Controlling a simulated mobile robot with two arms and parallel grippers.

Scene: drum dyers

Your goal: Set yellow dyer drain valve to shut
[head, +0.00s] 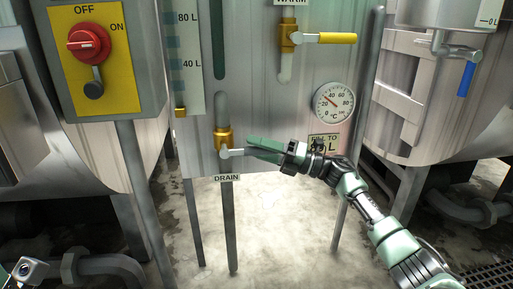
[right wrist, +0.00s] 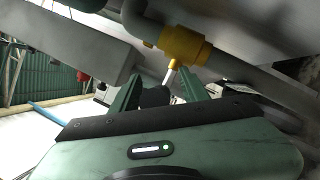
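The yellow drain valve (head: 223,138) is a brass-yellow body on a short grey pipe at the bottom of the middle dyer, above the DRAIN label (head: 226,177). Its pale lever stem (head: 233,152) points right, roughly level. My right gripper (head: 255,147) is at the lever from the right, its green fingers covering the lever's outer part in the head view. In the right wrist view, the valve (right wrist: 186,45) is just ahead and the stem (right wrist: 170,74) runs down between the fingers (right wrist: 160,82), which stand apart. Contact with the lever cannot be made out.
Above is a warm valve with a yellow lever (head: 337,38). A dial thermometer (head: 333,102) is right of the drain valve. A switch box with a red knob (head: 88,44) is at left. A blue-handled valve (head: 466,79) is at right. Tank legs (head: 229,230) stand below.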

